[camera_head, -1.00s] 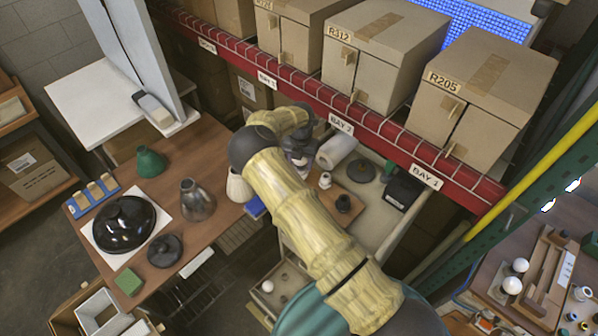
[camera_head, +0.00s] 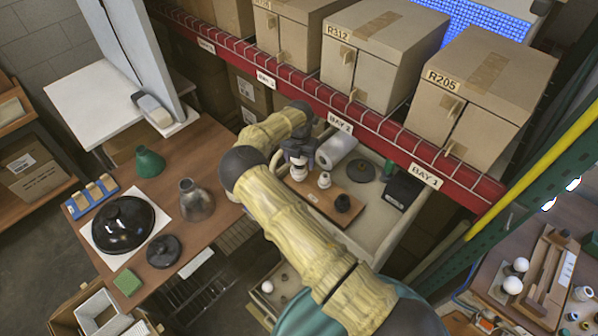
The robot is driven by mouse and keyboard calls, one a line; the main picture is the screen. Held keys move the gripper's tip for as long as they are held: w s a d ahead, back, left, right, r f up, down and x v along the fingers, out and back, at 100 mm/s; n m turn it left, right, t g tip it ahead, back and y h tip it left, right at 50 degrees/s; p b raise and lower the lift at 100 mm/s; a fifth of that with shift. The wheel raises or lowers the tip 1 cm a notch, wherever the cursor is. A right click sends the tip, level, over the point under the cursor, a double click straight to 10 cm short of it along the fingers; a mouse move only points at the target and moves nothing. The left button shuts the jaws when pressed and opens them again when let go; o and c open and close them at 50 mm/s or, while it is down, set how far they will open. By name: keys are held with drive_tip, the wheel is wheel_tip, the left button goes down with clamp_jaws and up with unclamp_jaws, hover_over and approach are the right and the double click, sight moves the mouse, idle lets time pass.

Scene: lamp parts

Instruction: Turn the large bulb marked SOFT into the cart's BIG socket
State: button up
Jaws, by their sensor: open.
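My gripper (camera_head: 298,159) points down over the left end of the brown socket board (camera_head: 325,203) on the cart (camera_head: 385,232). Its jaws are open, though the fingers are small and partly hidden by the wrist. A whitish round piece (camera_head: 298,173) sits directly below the fingers; I cannot tell whether it is a bulb or a bare socket, or whether the fingers touch it. A smaller white socket-like piece (camera_head: 324,181) and a black one (camera_head: 343,203) stand to its right on the board. No SOFT or BIG marking is legible.
White round bulbs (camera_head: 520,265) lie on the right bench. The cart also holds a white roll (camera_head: 337,150), a dark disc (camera_head: 362,171) and a black box (camera_head: 402,191). The red shelf beam (camera_head: 378,124) runs close behind. Lampshades (camera_head: 150,162) stand on the left table.

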drive_tip(key=n+b, duration=0.1)
drive_tip(key=n, duration=0.2)
drive_tip(key=shift+n+b, duration=0.35)
drive_tip(key=shift+n, duration=0.05)
drive_tip(key=n, duration=0.3)
drive_tip(key=shift+w+b, duration=0.1)
drive_tip(key=shift+b, duration=0.3)
drive_tip(key=shift+w, duration=0.1)
drive_tip(key=c, duration=0.7)
drive_tip(key=shift+d, duration=0.1)
drive_tip(key=shift+c, duration=0.2)
drive_tip(key=shift+m, duration=0.7)
drive_tip(key=o, duration=0.9)
drive_tip(key=shift+s, duration=0.2)
